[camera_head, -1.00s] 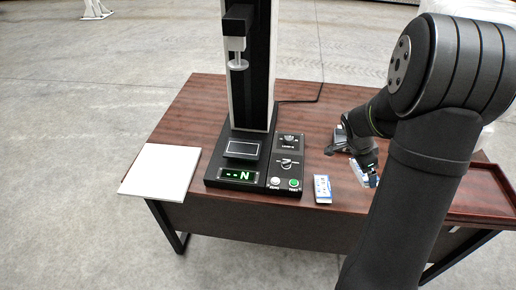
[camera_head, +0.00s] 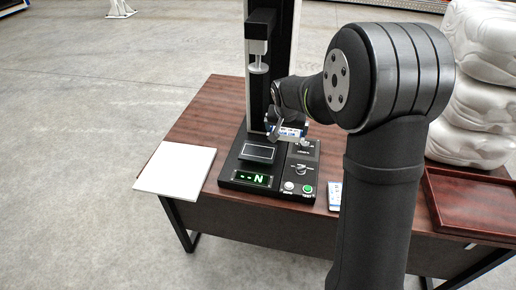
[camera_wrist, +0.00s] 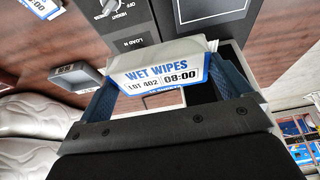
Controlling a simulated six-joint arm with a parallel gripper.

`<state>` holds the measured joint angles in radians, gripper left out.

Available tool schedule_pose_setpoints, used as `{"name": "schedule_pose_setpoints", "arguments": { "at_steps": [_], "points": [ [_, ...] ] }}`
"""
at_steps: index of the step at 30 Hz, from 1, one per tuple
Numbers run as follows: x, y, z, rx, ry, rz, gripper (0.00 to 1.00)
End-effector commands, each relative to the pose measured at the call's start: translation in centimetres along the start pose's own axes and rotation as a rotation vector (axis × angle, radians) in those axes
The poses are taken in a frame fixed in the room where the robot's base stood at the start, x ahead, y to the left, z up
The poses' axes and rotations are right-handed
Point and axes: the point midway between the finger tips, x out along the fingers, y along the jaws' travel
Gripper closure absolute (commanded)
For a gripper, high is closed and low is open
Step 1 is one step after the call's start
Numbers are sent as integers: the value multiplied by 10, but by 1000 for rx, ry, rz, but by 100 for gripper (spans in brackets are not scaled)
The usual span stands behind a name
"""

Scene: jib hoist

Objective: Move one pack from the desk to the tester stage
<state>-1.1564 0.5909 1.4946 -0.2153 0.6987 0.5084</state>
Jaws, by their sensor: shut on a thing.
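My gripper (camera_head: 287,125) is shut on a white and blue pack (camera_head: 291,132), held up in front of the tester's column and over the right part of its base. In the wrist view the pack (camera_wrist: 160,68) sits between both fingers, its label reading "WET WIPES", "LOT 402", "08:00". The tester stage (camera_head: 258,152) is a small bare plate to the left of the held pack, below the round press foot (camera_head: 258,68).
The tester base has a green-lit display (camera_head: 250,179), knobs and buttons. A white board (camera_head: 176,169) lies at the desk's left. A red-brown tray (camera_head: 470,205) and stacked white bags (camera_head: 485,90) are at right. A grey dish-like object (camera_wrist: 80,76) shows in the wrist view.

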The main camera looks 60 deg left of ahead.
Motion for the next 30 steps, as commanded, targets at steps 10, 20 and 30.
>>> {"name": "schedule_pose_setpoints", "arguments": {
  "at_steps": [10, 20, 30],
  "points": [
    [47, -77, 11, -3, -2, 1, 28],
    [66, -98, 16, 2, -1, 2, 28],
    [96, -97, 28, 3, 1, 1, 28]
  ]
}}
